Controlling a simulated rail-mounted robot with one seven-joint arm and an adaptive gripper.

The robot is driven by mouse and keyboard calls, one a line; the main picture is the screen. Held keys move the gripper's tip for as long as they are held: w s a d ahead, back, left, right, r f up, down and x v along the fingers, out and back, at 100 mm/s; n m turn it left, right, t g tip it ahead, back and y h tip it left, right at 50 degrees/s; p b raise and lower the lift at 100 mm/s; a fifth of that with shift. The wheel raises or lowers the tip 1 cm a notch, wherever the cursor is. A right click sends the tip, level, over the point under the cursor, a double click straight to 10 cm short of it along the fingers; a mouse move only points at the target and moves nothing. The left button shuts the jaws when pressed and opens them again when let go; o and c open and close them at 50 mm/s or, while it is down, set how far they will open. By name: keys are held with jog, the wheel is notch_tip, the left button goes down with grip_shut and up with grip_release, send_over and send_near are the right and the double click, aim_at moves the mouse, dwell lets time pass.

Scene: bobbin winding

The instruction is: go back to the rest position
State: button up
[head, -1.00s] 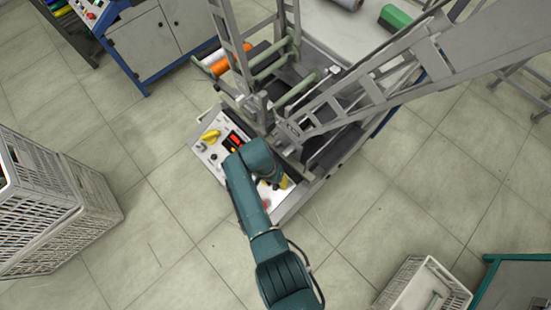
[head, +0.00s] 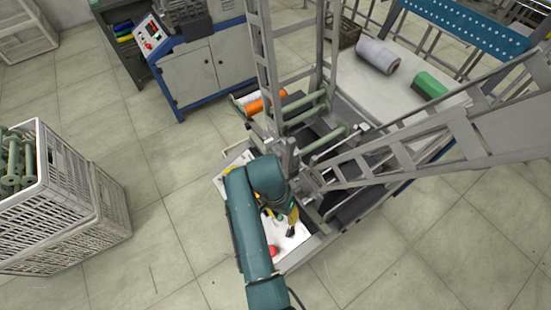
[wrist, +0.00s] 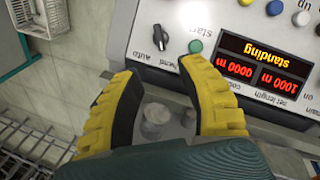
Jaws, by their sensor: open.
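My gripper shows in the wrist view (wrist: 160,85) with two yellow, black-padded fingers spread apart and nothing between them. It is over the near part of the winding machine's control panel (wrist: 230,22). In the head view my gripper (head: 288,222) is over the white panel, partly hidden by my teal arm, which covers much of the panel. A red button (head: 273,251) shows at the panel's near end.
The machine's grey frame (head: 258,70) and slanted beam (head: 420,150) rise close behind and right of my arm. A crate of green bobbins (head: 85,225) stands at left, a blue-grey cabinet (head: 200,70) at the back. The floor between is clear.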

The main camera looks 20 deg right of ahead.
jog(key=w+a+r+n+t, duration=0.1)
jog(key=w+r+t, duration=0.3)
jog(key=r, duration=0.5)
jog(key=w+a+r+n+t, duration=0.1)
jog(key=w+r+n+t, duration=0.1)
jog(key=r+t, duration=0.6)
jog(key=w+a+r+n+t, duration=0.1)
jog(key=w+r+t, duration=0.15)
jog(key=r, duration=0.85)
jog(key=s+r+n+t, duration=0.1)
jog(key=s+r+t, duration=0.2)
jog(key=r, duration=0.4)
jog(key=s+a+r+n+t+y, duration=0.1)
jog(key=s+r+n+t, duration=0.2)
jog(key=r, duration=0.4)
jog(key=s+r+t, duration=0.3)
jog(key=s+r, duration=0.1)
jog(key=r, duration=0.3)
notch_tip(320, 180, up, 35)
jog(key=p, duration=3.4)
jog(key=shift+s+r+n+t, duration=0.2)
jog(key=shift+s+n+t, duration=0.05)
jog(key=shift+n+t, duration=0.15)
jog(key=shift+a, duration=0.1)
